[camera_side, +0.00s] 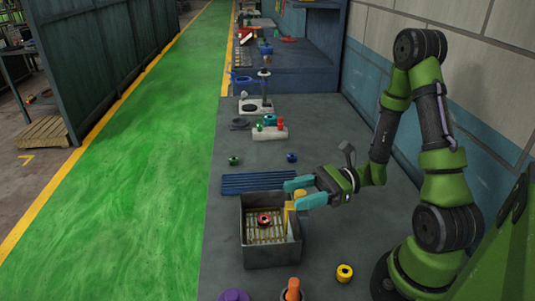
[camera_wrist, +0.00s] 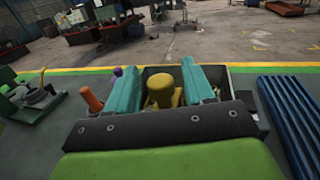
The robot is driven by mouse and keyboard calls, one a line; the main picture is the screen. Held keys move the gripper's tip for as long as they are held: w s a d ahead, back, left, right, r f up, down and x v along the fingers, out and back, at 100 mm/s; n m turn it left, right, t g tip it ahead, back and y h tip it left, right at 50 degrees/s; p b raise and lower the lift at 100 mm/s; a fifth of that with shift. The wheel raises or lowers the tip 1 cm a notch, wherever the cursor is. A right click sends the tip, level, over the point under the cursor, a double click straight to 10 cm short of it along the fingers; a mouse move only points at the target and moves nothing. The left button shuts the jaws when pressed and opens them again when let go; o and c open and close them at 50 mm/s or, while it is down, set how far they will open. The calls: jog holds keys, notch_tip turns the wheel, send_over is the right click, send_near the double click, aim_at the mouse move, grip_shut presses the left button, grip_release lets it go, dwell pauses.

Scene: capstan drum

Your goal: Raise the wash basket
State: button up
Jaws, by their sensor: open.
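The wash basket (camera_side: 262,234) is a yellow slatted tray low inside a grey open-topped metal tank (camera_side: 272,254) in the side view. A red ring-shaped part (camera_side: 264,219) lies on it. A yellow upright post (camera_side: 289,214) stands at the tank's right side. A yellow drum-like knob (camera_side: 300,194) sits by the tank's far right corner, and it also shows in the wrist view (camera_wrist: 160,88). My gripper (camera_side: 297,193) is open, with its teal fingers on either side of the drum. I cannot tell whether they touch it. The basket is mostly hidden in the wrist view.
A blue ribbed mat (camera_side: 258,182) lies just beyond the tank. An orange-handled item (camera_side: 293,290), a purple item (camera_side: 233,295) and a yellow ring (camera_side: 344,272) are at the near end. Small coloured parts (camera_side: 268,122) stand farther along the bench. Bench space right of the tank is clear.

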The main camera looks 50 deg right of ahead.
jog(key=shift+a, duration=0.1)
grip_shut()
jog(key=shift+r, duration=3.05)
grip_release()
jog(key=v, duration=1.7)
jog(key=shift+w+a, duration=0.1)
